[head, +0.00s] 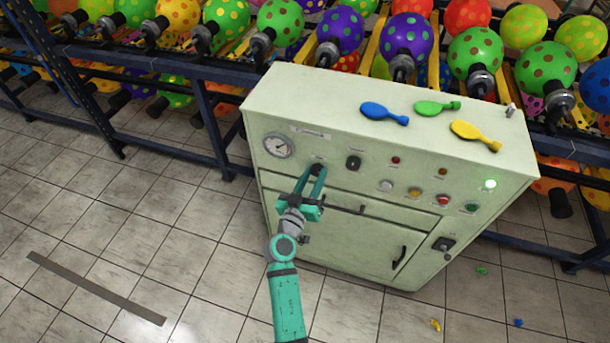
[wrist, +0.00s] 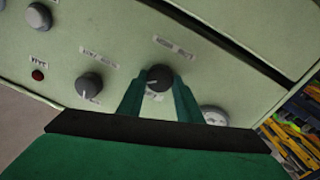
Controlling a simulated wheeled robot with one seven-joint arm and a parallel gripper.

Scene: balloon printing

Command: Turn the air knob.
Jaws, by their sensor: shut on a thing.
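The pale green machine (head: 340,102) has two black knobs on the upper part of its front panel. My gripper (head: 318,168) reaches the knob nearest the gauge, and its teal fingers mostly hide that knob in the head view. In the wrist view, my gripper (wrist: 159,82) is shut on this black knob (wrist: 158,76), with one finger on each side. A second black knob (head: 353,162) is free beside it; it also shows in the wrist view (wrist: 89,86). The labels are too blurred to read, so I cannot tell which is named air.
A round gauge (head: 278,145) is left of the held knob. Several buttons and a lit green lamp (head: 490,184) are to the right. Balloon racks (head: 210,110) stand behind; the tiled floor in front is mostly clear.

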